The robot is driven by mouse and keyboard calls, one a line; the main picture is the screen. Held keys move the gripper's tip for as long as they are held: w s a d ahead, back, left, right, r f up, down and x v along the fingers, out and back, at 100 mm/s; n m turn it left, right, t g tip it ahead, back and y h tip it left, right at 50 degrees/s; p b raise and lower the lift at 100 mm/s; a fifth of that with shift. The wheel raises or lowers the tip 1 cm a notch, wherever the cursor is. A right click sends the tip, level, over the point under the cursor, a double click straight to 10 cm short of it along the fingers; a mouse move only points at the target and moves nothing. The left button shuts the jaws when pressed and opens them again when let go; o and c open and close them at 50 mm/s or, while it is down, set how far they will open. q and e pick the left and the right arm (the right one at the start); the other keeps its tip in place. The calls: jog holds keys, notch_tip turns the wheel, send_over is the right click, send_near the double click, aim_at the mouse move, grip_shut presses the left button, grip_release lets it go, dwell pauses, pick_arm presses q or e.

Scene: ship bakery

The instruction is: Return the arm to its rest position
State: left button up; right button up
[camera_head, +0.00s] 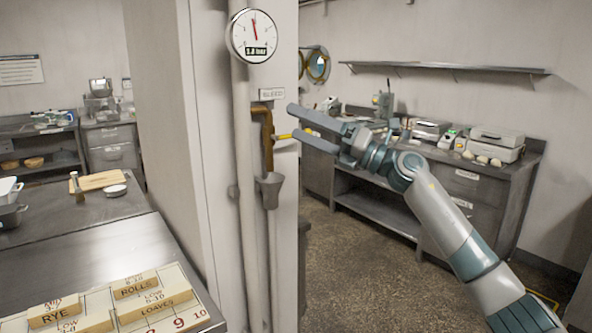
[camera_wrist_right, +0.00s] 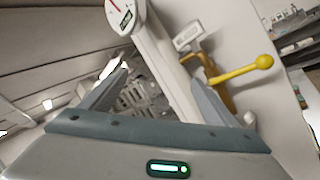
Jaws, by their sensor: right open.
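My right gripper (camera_head: 312,129) is raised in front of the wall column in the head view, its arm coming in from the lower right. Its two fingers are apart with nothing between them. The fingers point left toward a brown bleed pipe (camera_head: 267,150) with a yellow lever handle (camera_head: 284,137), which lies close to the fingertips in the picture. In the right wrist view, the open fingers (camera_wrist_right: 158,88) show, and the yellow lever (camera_wrist_right: 240,70) is to the right of them, outside the jaws. My left gripper is not in view.
A round gauge (camera_head: 253,36) and a label plate (camera_head: 271,94) are above the pipe. A grey cup (camera_head: 269,190) is below it. A counter (camera_head: 465,181) with appliances stands behind my arm. A metal table (camera_head: 105,250) with labelled blocks is at the lower left.

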jog(key=w+d+f+m+t+h, duration=0.1)
jog(key=d+f+m+t+h, duration=0.15)
jog(key=f+m, duration=0.55)
jog(key=w+d+f+m+t+h, duration=0.1)
jog(key=w+f+m+t, duration=0.15)
jog(key=f, duration=0.95)
jog(key=w+d+f+m+t+h, duration=0.15)
jog(key=f+m+t, duration=0.25)
jog(key=f+m, duration=0.5)
jog(key=s+d+f+m+h, duration=0.2)
jog(key=s+f+m+h, duration=0.1)
jog(key=f, duration=0.7)
jog(key=s+d+f+m+h, duration=0.2)
jog(key=s+f+m+h, duration=0.1)
jog(key=f, duration=0.8)
jog(key=s+d+f+m+h, duration=0.3)
jog(key=f, duration=0.7)
jog(key=s+d+f+m+g+h, duration=0.3)
jog(key=s+f+m+g, duration=0.25)
jog(key=s+f, duration=1.7)
jog(key=s+f+m+g, duration=0.2)
jog(key=s+f, duration=0.6)
jog(key=s, duration=0.4)
jog(key=s+d+f+m+g+h, duration=0.1)
jog(key=s+f+m+g, duration=0.2)
jog(key=s+f, duration=0.4)
jog(key=s, duration=0.5)
jog(key=shift+f, duration=0.35)
jog(key=shift+s+d, duration=0.1)
